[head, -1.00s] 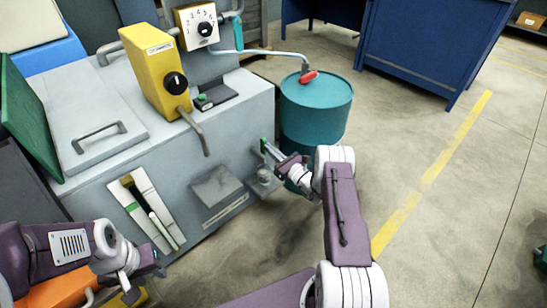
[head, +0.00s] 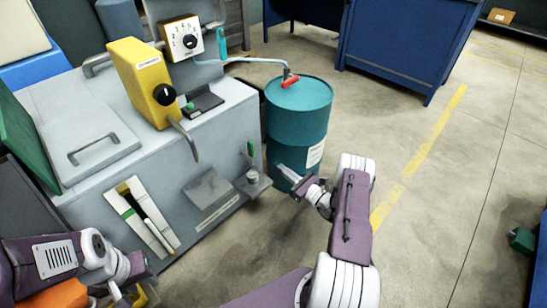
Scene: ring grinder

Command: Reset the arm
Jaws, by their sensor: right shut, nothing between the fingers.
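My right gripper (head: 288,174) is shut and empty, held in front of the teal drum (head: 298,112) and to the right of the grey machine (head: 228,120). It is apart from the small green-handled lever (head: 250,149) on the machine's side. My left gripper (head: 138,284) hangs low at the lower left, in front of the machine. Its fingers are not clear enough to tell open from shut.
A yellow control box (head: 143,80) with a black knob and a white dial box (head: 181,38) stand on the machine. A blue cabinet (head: 400,40) is at the back. Open floor with a yellow line (head: 427,140) lies to the right.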

